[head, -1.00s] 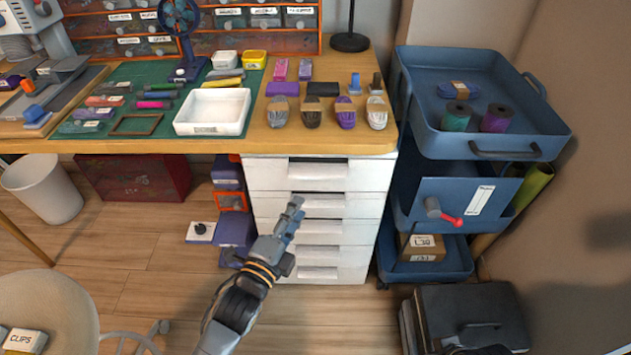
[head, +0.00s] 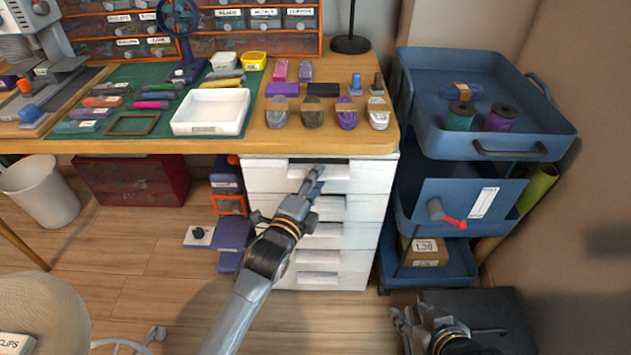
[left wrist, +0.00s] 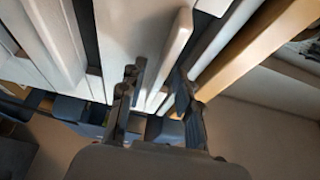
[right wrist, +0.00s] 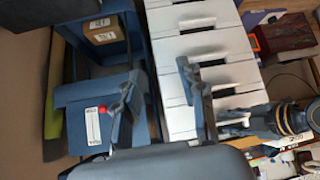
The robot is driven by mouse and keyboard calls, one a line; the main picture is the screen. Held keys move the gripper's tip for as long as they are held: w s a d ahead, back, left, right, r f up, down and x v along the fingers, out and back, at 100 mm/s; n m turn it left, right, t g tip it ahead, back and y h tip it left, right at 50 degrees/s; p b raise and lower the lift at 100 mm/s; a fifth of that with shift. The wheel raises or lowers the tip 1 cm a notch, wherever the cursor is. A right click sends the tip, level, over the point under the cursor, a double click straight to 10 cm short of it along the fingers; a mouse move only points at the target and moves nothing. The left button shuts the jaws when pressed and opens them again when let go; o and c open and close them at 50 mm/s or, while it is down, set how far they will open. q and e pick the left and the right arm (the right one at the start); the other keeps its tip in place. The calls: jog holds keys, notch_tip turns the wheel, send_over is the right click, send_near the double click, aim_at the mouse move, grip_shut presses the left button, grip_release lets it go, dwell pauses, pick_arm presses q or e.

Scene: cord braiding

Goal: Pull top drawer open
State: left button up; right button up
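The white drawer unit (head: 262,215) stands under the bench with several stacked drawers. Its top drawer (head: 365,177) looks shut, with a pale handle lip below a dark recess. My left gripper (head: 313,180) is at the top drawer's handle in the head view. In the left wrist view my left gripper (left wrist: 160,85) has its fingers apart, with a white handle lip (left wrist: 176,42) between them; contact cannot be told. My right gripper (right wrist: 158,80) is open and empty in the right wrist view, low at the right, with the drawer unit and cart beyond it.
A dark case (head: 490,310) lies on the floor near my right arm. Purple boxes (head: 233,235) stand left of the drawers. Open floor (head: 150,245) lies at the left.

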pick_arm(q)
grip_shut()
pick_arm(e)
jog(key=shift+s, duration=0.1)
